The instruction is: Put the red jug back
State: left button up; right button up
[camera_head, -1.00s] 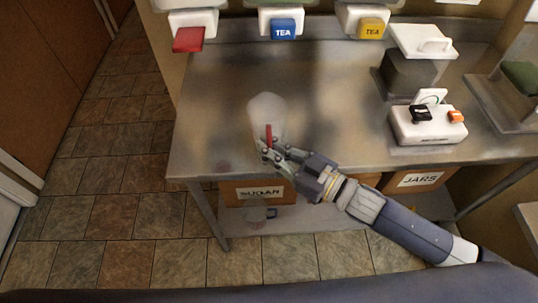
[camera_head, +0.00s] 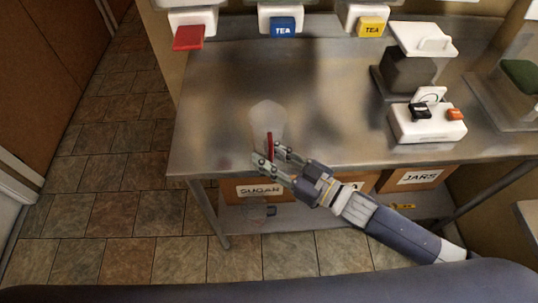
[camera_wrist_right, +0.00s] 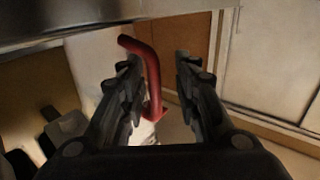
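The red jug (camera_head: 267,117) has a pale translucent body and a red handle (camera_head: 270,143). It is at the front left part of the steel table (camera_head: 330,105); I cannot tell whether its base touches the top. My right gripper (camera_head: 268,155) is at the handle, on the near side of the jug. In the right wrist view the red handle (camera_wrist_right: 152,70) lies between the two fingers (camera_wrist_right: 156,62), close to the left one, with a clear gap to the right one. The fingers are spread. My left gripper is not in view.
Red (camera_head: 188,38), blue (camera_head: 283,27) and yellow (camera_head: 370,27) dispenser taps line the back. A white device (camera_head: 428,128) and a dark block-shaped unit (camera_head: 408,72) stand to the right. Labelled boxes (camera_head: 418,178) sit under the table. The middle of the tabletop is bare.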

jog(key=shift+r, duration=0.2)
jog(key=shift+s+d+f, duration=0.15)
jog(key=shift+s+d, duration=0.1)
jog(key=shift+d, duration=0.05)
jog(key=b+v, duration=0.2)
jog(key=v, duration=0.9)
jog(key=shift+s, duration=0.15)
